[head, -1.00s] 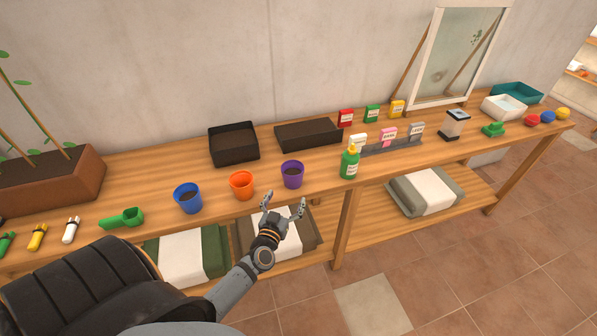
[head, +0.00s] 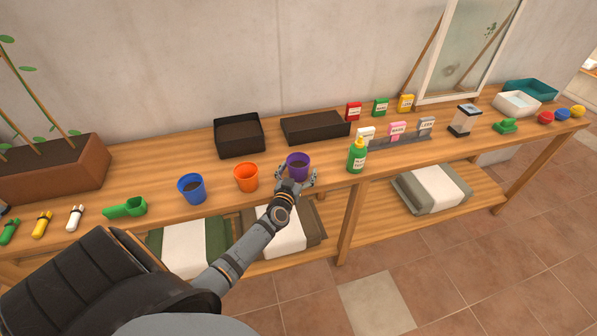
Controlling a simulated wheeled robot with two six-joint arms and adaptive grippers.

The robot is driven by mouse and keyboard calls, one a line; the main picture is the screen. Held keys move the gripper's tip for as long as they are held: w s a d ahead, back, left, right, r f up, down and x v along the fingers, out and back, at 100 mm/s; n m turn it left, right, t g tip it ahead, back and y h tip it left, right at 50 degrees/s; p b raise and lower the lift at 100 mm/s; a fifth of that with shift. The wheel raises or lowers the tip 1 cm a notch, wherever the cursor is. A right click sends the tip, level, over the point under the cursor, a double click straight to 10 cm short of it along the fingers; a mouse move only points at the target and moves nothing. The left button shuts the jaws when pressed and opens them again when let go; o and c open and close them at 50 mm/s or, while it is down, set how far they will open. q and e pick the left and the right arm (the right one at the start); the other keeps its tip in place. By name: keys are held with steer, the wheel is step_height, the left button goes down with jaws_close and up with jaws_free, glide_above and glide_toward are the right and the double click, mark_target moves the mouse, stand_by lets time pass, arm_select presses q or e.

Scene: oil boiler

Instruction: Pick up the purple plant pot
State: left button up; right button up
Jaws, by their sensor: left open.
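The purple plant pot (head: 298,165) holds dark soil and stands upright near the front edge of the wooden table. It is the rightmost in a row of three pots. My left gripper (head: 297,177) is open at the front of the purple pot. One finger is at the pot's left side and the other at its right side. The gripper hides the pot's lower part, and I cannot tell whether the fingers touch it. My right gripper is not in view.
An orange pot (head: 246,178) stands close on the left, with a blue pot (head: 192,188) beyond it. A green bottle (head: 357,156) stands to the right. Black trays (head: 239,136) lie behind. The wooden table (head: 330,178) has bare room between purple pot and bottle.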

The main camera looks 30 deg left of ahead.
mark_target(298, 160)
arm_select(q)
steer(key=shift+s+r, duration=0.15)
steer(key=shift+c, duration=0.8)
steer(key=c, duration=1.3)
step_height(298, 160, up, 5)
steer(key=p, duration=0.4)
steer(key=shift+s+d+f, duration=0.1)
steer(key=shift+f, duration=0.1)
steer(key=s+d+r+p, duration=0.1)
steer(key=s+r+p, duration=0.1)
steer(key=s, duration=0.2)
steer(key=s+d+r+p, duration=0.2)
steer(key=s+r, duration=0.1)
steer(key=s, duration=0.1)
steer(key=s+d+r+p, duration=0.1)
steer(key=s+r+p, duration=0.2)
steer(key=s, duration=0.2)
steer(key=shift+d+r, duration=0.15)
steer(key=shift+r, duration=0.05)
